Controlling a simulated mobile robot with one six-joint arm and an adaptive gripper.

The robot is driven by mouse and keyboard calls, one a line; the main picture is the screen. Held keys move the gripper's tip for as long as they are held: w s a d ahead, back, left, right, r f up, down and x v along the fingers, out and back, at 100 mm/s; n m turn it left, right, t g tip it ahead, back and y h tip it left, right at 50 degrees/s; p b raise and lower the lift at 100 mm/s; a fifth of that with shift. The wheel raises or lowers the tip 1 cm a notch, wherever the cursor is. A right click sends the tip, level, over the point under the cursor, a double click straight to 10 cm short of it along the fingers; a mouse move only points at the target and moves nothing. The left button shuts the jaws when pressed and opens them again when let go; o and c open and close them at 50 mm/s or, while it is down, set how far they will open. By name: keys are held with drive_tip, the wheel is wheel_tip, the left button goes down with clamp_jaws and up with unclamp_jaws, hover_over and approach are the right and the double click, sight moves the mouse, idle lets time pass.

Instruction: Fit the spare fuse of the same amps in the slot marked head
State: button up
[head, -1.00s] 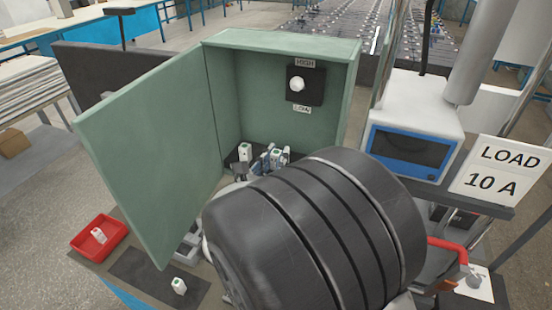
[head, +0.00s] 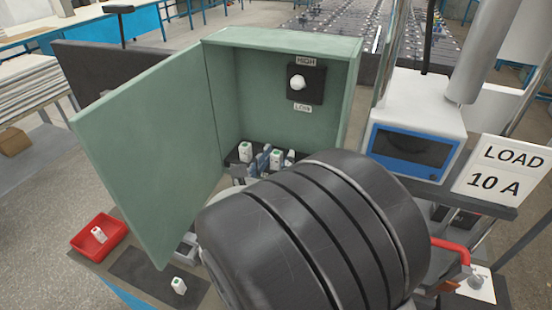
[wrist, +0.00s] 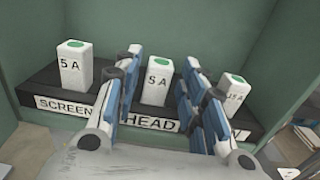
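The slot marked HEAD (wrist: 150,118) is in the middle of a dark fuse block inside the green box. A white fuse (wrist: 156,82) marked 5 A, with a green top, stands upright in it. My gripper (wrist: 161,66) is open, one blue-padded finger on each side of this fuse; contact cannot be told. In the head view my gripper (head: 276,160) is partly hidden by my arm. A loose white fuse (head: 179,286) stands on a dark mat (head: 140,273). Another white fuse (head: 98,235) lies in the red tray (head: 76,243). Their ratings are too small to read.
A 5 A fuse (wrist: 73,66) stands in the SCREEN slot. Another fuse (wrist: 235,93) stands at right, its slot label partly hidden. The green box (head: 282,40) has its door (head: 150,150) open to the left. A sign (head: 495,172) reads LOAD 10 A.

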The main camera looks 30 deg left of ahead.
drive_tip(key=s, duration=0.7)
drive_tip(key=shift+d, duration=0.2)
drive_tip(key=shift+w, duration=0.1)
